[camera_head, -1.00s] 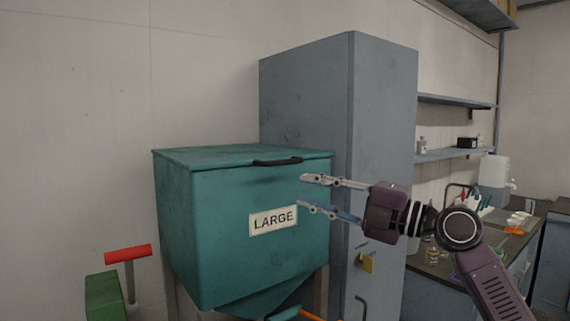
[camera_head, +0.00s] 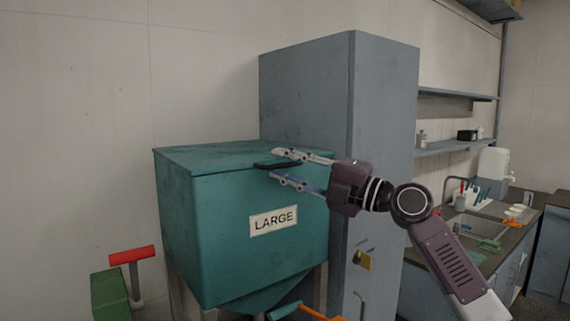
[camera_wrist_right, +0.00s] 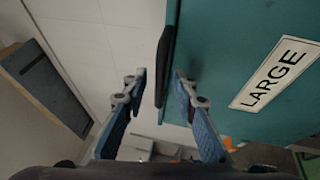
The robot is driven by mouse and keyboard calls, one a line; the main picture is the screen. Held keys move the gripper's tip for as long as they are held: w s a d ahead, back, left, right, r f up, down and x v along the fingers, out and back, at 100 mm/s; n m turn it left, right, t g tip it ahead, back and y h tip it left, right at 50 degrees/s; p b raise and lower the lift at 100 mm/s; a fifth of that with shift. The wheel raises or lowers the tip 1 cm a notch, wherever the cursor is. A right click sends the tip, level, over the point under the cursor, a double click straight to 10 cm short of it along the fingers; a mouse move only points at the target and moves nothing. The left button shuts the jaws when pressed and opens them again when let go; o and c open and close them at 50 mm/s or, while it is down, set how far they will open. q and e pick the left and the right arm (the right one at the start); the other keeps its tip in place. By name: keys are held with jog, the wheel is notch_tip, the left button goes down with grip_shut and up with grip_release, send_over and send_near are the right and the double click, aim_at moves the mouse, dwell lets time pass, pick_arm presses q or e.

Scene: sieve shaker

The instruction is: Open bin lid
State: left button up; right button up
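The teal bin (camera_head: 220,235) with a "LARGE" label stands left of centre in the head view, and its lid (camera_head: 215,155) lies closed on top. A black handle (camera_head: 277,165) sits at the lid's front edge. My right gripper (camera_head: 273,164) is open, with its fingers pointing left at the handle, one finger at about lid height and one lower. In the right wrist view the fingers (camera_wrist_right: 160,80) are apart, and the black handle (camera_wrist_right: 164,66) lies just beyond the gap between them. Whether a finger touches it I cannot tell. My left gripper is not in view.
A tall grey cabinet (camera_head: 385,140) stands behind and right of the bin, close to my right arm. A red-handled green object (camera_head: 110,290) is at the lower left. A sink counter (camera_head: 480,232) with small items is at the right. The space above the lid is clear.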

jog(key=shift+c, duration=0.7)
grip_shut()
